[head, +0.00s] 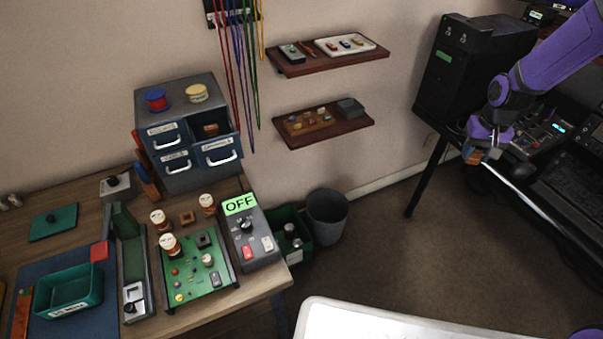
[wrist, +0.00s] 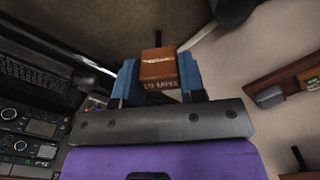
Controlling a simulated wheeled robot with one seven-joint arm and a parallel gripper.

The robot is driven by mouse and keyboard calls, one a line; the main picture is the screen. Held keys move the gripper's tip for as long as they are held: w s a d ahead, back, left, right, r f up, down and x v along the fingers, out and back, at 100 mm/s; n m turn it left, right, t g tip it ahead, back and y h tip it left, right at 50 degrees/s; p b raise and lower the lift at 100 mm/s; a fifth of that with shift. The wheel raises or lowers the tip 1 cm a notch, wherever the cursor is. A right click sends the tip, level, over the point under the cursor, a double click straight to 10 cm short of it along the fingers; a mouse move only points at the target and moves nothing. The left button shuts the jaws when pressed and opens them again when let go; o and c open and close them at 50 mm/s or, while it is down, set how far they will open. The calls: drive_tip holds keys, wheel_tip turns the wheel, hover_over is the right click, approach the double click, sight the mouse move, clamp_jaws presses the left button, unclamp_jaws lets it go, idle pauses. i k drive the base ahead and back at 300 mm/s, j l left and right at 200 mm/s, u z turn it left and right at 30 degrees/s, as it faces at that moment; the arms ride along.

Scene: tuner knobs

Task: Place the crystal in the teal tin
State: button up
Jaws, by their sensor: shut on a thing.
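The crystal (wrist: 158,68) is a small brown block with pale lettering, held between the blue fingers of my gripper (wrist: 160,84) in the wrist view. In the head view my gripper (head: 478,150) is high at the right, in front of the black desk, with the brown crystal (head: 472,156) at its tip. The teal tin (head: 68,290) is an open rectangular box with a white label on its front. It sits on the blue mat on the wooden bench at the lower left, far from my gripper. I see nothing inside it.
Right of the tin stand a narrow green tray (head: 132,260), a green circuit board (head: 197,270) and a grey box reading OFF (head: 250,238). A drawer cabinet (head: 187,130) stands behind. A white surface (head: 400,325) is at the front. Open floor lies between bench and desk.

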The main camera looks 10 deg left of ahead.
sight(77, 293)
drive_tip(key=k+j+u, duration=0.3)
drive_tip(key=j, duration=0.35)
drive_tip(key=k+j+u, duration=0.3)
drive_tip(key=j, duration=0.4)
drive_tip(key=k+j+u, duration=0.15)
drive_tip(key=j, duration=0.25)
drive_tip(key=k+l, duration=0.05)
